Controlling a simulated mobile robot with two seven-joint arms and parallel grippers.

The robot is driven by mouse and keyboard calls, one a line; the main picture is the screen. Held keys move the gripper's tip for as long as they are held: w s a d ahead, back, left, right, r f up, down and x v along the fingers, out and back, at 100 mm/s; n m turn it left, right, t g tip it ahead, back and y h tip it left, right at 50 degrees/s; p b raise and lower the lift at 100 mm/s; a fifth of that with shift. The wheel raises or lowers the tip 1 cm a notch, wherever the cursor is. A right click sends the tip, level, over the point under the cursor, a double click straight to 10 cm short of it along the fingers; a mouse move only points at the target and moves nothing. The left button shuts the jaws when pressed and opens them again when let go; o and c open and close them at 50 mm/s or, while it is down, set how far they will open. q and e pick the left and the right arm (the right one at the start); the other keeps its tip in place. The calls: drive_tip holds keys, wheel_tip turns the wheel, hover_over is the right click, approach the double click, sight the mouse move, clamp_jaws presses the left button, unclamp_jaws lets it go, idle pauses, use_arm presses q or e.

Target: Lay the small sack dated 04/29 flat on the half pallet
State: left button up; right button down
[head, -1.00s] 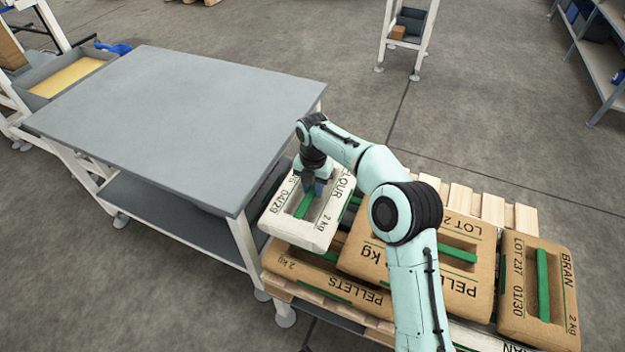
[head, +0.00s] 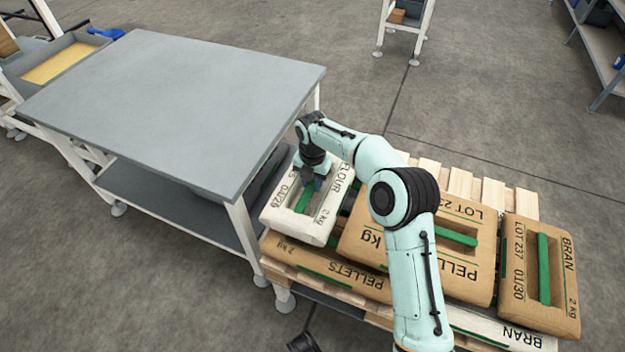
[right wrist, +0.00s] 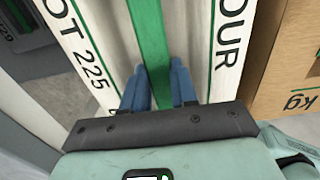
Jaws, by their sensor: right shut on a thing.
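The white flour sack (head: 326,222), printed 04/29 and 2 kg, hangs at the left end of the half pallet (head: 494,188). It also shows in the right wrist view (right wrist: 97,22), with LOT 225 and a green strap (right wrist: 150,40). My right gripper (head: 312,184) is shut on the sack at its strap; its blue fingers (right wrist: 158,87) stand on either side of the strap. The sack is just above or against a brown pellets sack (head: 325,272); I cannot tell whether they touch. My left gripper cannot be made out.
A larger brown pellets sack (head: 362,232) lies close right of the flour sack. A brown bran sack (head: 518,275) dated 01/30 lies at the pallet's right. A grey table (head: 175,100) stands close on the left. Bare slats show at the pallet's back.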

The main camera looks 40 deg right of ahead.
sight(312, 183)
drive_tip(key=shift+w+f, duration=0.1)
drive_tip(key=shift+f, duration=0.05)
drive_tip(key=c, duration=0.9)
unclamp_jaws()
drive_tip(key=shift+f, duration=0.2)
wheel_tip(312, 183, up, 6)
drive_tip(key=shift+f+p, duration=0.25)
drive_tip(key=shift+p, duration=0.4)
use_arm(q)
drive_tip(key=shift+g+h, duration=0.3)
drive_tip(key=shift+g, duration=0.2)
drive_tip(key=shift+s+d+r+p, duration=0.6)
drive_tip(key=shift+s+r, duration=0.2)
drive_tip(key=shift+r, duration=0.25)
drive_tip(key=shift+s+d+r+p, duration=0.45)
drive_tip(key=shift+s+d+r, duration=0.25)
drive_tip(key=shift+r, duration=0.3)
use_arm(e)
drive_tip(key=shift+r, duration=3.85)
use_arm(q)
drive_tip(key=shift+a, duration=0.1)
